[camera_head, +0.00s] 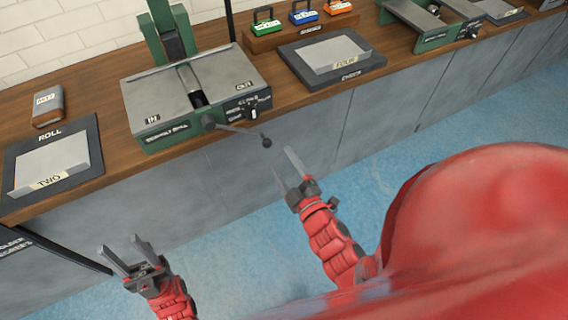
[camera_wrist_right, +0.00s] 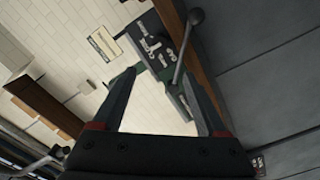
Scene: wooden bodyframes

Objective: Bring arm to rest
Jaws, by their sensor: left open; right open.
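My left gripper (camera_head: 127,258) is open and empty in the head view, in front of the grey bench front at the lower left. My right gripper (camera_head: 285,172) is open and empty, in front of the bench below the lever of the green machine. In the right wrist view the two fingers of the right gripper (camera_wrist_right: 165,92) stand wide apart with nothing between them. Both red arms are held out over the blue floor, apart from the bench.
The green and grey machine (camera_head: 180,100) stands on the wooden bench (camera_head: 95,85), its lever (camera_head: 240,130) jutting past the front edge. A ROLL tray (camera_head: 88,150) lies left, a dark tray (camera_head: 350,72) right. Coloured locks (camera_head: 305,14) sit behind. The blue floor (camera_head: 235,255) is clear.

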